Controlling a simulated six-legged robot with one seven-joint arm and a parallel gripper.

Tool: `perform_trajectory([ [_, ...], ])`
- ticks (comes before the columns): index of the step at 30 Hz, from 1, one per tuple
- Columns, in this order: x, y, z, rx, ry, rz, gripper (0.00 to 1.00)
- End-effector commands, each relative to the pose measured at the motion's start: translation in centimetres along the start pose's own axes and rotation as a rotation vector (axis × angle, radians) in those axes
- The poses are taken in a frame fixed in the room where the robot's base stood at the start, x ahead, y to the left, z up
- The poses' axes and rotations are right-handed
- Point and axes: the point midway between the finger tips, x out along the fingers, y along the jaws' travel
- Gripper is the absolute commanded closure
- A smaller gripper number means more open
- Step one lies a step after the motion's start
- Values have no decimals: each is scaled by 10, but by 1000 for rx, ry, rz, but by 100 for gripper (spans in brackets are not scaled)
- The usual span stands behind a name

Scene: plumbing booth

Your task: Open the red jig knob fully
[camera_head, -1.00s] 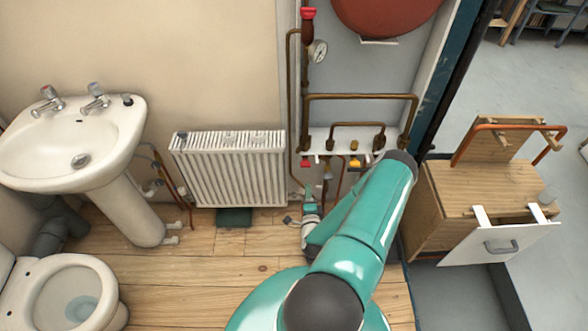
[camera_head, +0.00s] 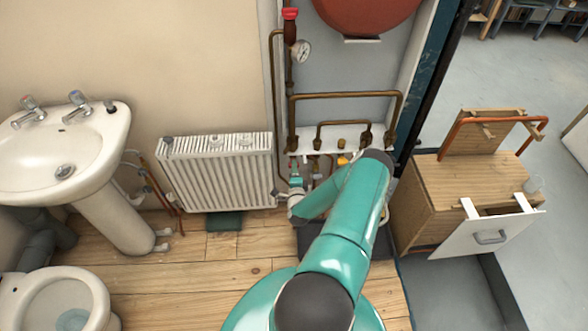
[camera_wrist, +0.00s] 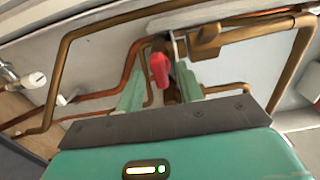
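The red knob (camera_wrist: 159,70) shows in the wrist view, just beyond and between the tips of my gripper's two green fingers (camera_wrist: 160,86). A gap shows between the fingers, so my gripper is open, and nothing is held. I cannot tell whether either finger touches the knob. In the head view my gripper (camera_head: 296,183) is at the lower left of the white pipe board (camera_head: 304,140), close under its left end. The knob is small and hard to make out there.
Brown copper pipes (camera_head: 345,95) run around the board. A white radiator (camera_head: 218,175) stands close on the left, and a wooden cabinet (camera_head: 450,195) with an open drawer is on the right. A yellow knob (camera_head: 342,160) sits right of my gripper.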

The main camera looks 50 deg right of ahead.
Motion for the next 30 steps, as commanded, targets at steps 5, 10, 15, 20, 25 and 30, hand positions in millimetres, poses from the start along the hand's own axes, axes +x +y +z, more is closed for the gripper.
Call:
perform_trajectory([
  [5,9,0,1,1,-1,0,63],
  [10,9,0,1,1,-1,1,63],
  [15,9,0,0,0,-1,1,88],
  [20,8,0,0,0,-1,0,99],
  [25,8,0,1,-17,-2,0,99],
  [30,8,0,1,-72,-2,1,99],
])
